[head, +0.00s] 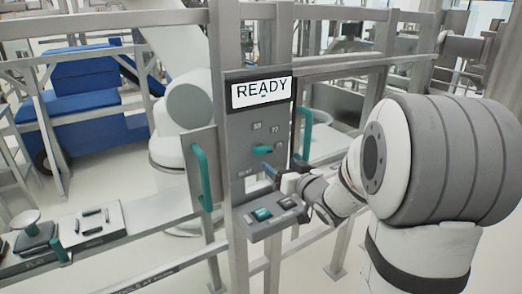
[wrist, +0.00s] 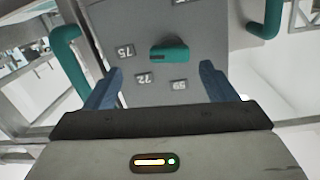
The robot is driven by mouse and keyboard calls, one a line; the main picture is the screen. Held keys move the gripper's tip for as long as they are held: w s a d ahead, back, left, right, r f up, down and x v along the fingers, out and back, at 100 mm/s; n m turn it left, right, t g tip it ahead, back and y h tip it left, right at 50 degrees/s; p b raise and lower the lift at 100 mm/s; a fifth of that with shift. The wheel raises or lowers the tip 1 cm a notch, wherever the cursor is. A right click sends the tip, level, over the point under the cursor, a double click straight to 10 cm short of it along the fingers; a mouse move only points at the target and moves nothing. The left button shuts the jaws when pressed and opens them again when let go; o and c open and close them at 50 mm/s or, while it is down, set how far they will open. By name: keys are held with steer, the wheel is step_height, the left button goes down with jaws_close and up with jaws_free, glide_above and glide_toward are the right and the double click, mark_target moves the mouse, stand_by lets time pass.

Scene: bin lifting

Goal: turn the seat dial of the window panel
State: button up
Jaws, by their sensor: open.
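The seat dial is a teal bar-shaped knob (head: 262,150) on the grey window panel (head: 240,135), below a white screen reading READY. In the wrist view the dial (wrist: 170,54) lies roughly horizontal, with a dark mark near its left end. Small number labels surround it; I cannot read them surely. My gripper (head: 272,172) is open, with blue fingers, in front of the panel just below the dial in the head view. In the wrist view the fingers (wrist: 160,70) stand wide to either side, short of the dial, with nothing between them.
Teal handles stand left (head: 200,175) and right (head: 307,135) of the panel. A ledge with a green button (head: 262,214) juts out below my gripper. Metal frame posts and rails surround the panel. A bench with a tray (head: 92,222) is at the left.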

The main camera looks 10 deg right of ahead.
mark_target(265, 152)
steer(key=shift+y, duration=0.7)
steer(key=x, duration=0.2)
steer(key=p+x, duration=0.1)
steer(key=x, duration=0.2)
steer(key=r+x, duration=0.1)
steer(key=x, duration=0.2)
steer(key=shift+a+p, duration=0.3)
steer(key=shift+p, duration=0.1)
steer(key=c, duration=1)
steer(key=shift+n, duration=0.3)
